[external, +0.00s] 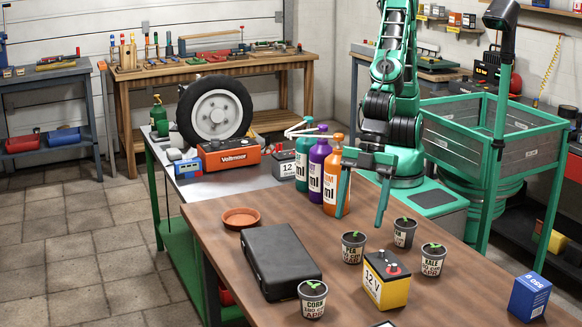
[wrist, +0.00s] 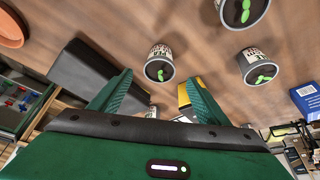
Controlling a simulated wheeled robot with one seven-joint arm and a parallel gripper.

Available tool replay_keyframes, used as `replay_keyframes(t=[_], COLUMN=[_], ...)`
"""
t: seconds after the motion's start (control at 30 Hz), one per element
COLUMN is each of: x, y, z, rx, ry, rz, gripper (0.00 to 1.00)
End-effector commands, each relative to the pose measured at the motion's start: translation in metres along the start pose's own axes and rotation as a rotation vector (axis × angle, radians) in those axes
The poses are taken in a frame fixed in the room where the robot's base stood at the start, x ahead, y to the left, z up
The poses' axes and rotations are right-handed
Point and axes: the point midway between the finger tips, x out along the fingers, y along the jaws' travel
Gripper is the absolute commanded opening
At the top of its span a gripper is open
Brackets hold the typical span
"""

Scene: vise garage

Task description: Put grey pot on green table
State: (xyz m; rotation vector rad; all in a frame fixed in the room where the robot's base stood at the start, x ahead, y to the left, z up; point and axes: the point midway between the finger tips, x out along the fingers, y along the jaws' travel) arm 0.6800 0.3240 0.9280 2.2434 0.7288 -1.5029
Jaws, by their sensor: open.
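Several grey pots with labels and green seedlings stand on the brown-topped table: one (external: 353,249) nearest below my gripper, one behind it (external: 404,235), one to the right (external: 432,262) and one at the front (external: 312,301). The green table (external: 180,235), with a green frame and a pale grey top, stands behind and left of the brown top. My gripper (external: 361,215) is open and empty above the brown top, pointing down. In the wrist view, a grey pot (wrist: 160,66) shows between and just beyond the open fingers (wrist: 160,84); another is partly hidden behind my gripper.
A black case (external: 280,262), a terracotta saucer (external: 241,218), a yellow battery (external: 386,280) and a blue box (external: 529,297) are on the brown top. Bottles (external: 318,170) stand near its far edge. The green table holds a wheel (external: 215,110), a red battery (external: 229,155) and smaller items.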

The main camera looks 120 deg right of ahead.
Motion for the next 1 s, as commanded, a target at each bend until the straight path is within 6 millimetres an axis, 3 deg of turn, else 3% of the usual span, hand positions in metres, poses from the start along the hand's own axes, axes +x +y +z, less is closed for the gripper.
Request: replay_keyframes(t=[0.1, 0.37, 0.6, 0.97, 1.0], x=[0.015, 0.033, 0.066, 0.074, 0.074], y=[0.000, 0.000, 0.002, 0.002, 0.002], z=[0.000, 0.001, 0.000, -0.001, 0.000], rx=[0.000, -0.001, -0.001, -0.001, -0.001], ry=[-0.001, -0.002, 0.000, 0.002, 0.002], rz=[0.000, -0.001, 0.000, 0.000, 0.000], gripper=[0.70, 0.70, 0.70, 0.70, 0.60])
